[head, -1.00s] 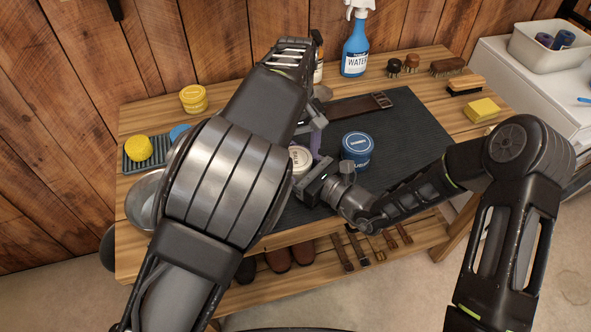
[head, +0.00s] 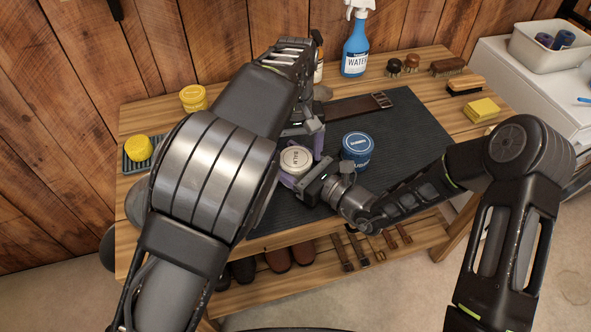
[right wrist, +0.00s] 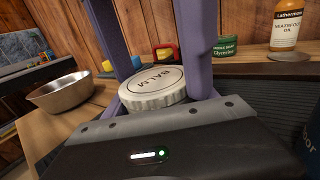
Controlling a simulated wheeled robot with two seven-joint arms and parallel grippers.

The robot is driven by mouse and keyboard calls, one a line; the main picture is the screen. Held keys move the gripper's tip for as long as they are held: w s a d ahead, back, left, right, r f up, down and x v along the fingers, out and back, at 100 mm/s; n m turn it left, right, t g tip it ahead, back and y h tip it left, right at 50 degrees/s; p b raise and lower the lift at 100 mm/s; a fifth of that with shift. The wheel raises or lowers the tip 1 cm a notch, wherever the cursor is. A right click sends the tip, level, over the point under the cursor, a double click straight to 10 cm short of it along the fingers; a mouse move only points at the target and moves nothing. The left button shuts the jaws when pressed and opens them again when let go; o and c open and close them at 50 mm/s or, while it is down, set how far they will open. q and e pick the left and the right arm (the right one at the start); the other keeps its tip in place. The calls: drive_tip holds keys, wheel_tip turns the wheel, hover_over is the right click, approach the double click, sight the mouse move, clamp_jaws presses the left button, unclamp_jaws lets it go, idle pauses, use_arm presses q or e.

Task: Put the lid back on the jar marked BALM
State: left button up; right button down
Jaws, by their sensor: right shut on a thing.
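A white ribbed lid lettered BALM (head: 296,158) shows between the grippers in the head view; it also shows in the right wrist view (right wrist: 154,88). The jar under it is hidden, so I cannot tell whether the lid is seated. My left gripper (head: 303,140) is over the lid from above. Its purple fingers stand apart on either side of the lid in the right wrist view, with a slight gap at the right one. My right gripper (head: 302,174) is low at the lid's near right side, shut on the jar body, its grip mostly hidden.
A blue-lidded jar (head: 356,150) stands close on the right on the dark mat (head: 415,125). A strap (head: 350,107), a spray bottle (head: 355,45) and brushes (head: 447,65) lie farther back. A metal bowl (right wrist: 62,93) is at the left in the right wrist view.

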sight(296, 158)
use_arm(q)
drive_tip(key=shift+o, duration=1.2)
wheel_tip(296, 158, up, 8)
drive_tip(key=shift+f, duration=0.25)
use_arm(e)
drive_tip(key=shift+c, duration=0.9)
unclamp_jaws()
